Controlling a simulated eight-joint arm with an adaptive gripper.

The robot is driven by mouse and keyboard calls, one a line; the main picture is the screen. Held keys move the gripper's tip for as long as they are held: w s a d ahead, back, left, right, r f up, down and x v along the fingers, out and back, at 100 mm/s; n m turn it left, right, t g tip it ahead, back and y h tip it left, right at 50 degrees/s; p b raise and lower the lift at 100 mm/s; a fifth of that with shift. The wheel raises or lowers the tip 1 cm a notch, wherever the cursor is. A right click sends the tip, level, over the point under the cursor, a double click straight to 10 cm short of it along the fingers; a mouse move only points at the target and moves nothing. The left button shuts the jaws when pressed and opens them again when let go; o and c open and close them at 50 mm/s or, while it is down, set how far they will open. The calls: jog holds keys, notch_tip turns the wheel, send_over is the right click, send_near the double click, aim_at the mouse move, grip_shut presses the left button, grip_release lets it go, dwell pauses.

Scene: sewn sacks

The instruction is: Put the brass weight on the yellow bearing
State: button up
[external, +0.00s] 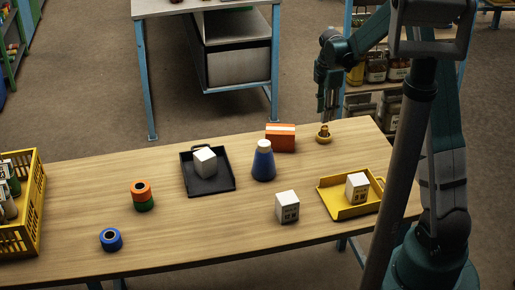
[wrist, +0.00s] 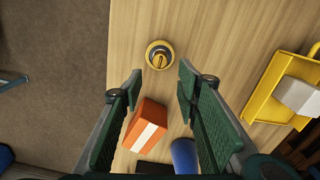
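The brass weight (external: 323,129) is a small knobbed piece at the far right of the table. It appears to sit on the yellow bearing (external: 324,139), a low yellow ring. In the wrist view the brass weight (wrist: 160,56) lies within the outline of the yellow bearing (wrist: 149,60) and looks upright. My gripper (external: 326,112) is above them in the external view. In the wrist view my gripper (wrist: 161,80) has its fingers spread with nothing between them, and the weight and bearing show just beyond the fingertips.
An orange box (external: 280,142) and a blue bottle (external: 263,167) stand close by. A yellow tray (external: 335,205) and a black tray (external: 217,184) each hold a white box. Another white box (external: 287,207), stacked rings (external: 142,190), a blue ring (external: 110,239) and a yellow crate (external: 24,236) are also on the table.

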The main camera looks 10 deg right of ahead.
jog(key=shift+r, duration=2.3)
jog(key=shift+s, duration=0.1)
jog(key=s+d+r+m+t, duration=0.1)
jog(key=s+r+m+t, duration=0.3)
jog(key=s+r+m, duration=1.05)
jog(key=s+r+m+t, duration=0.1)
jog(key=s+r+m, duration=0.1)
jog(key=s, duration=1)
jog(key=s+r+m+t, duration=0.2)
jog(key=s+m, duration=0.1)
jog(key=s, duration=0.9)
jog(key=shift+d+r+m, duration=0.3)
jog(key=shift+d+m, duration=0.05)
jog(key=shift+d, duration=0.05)
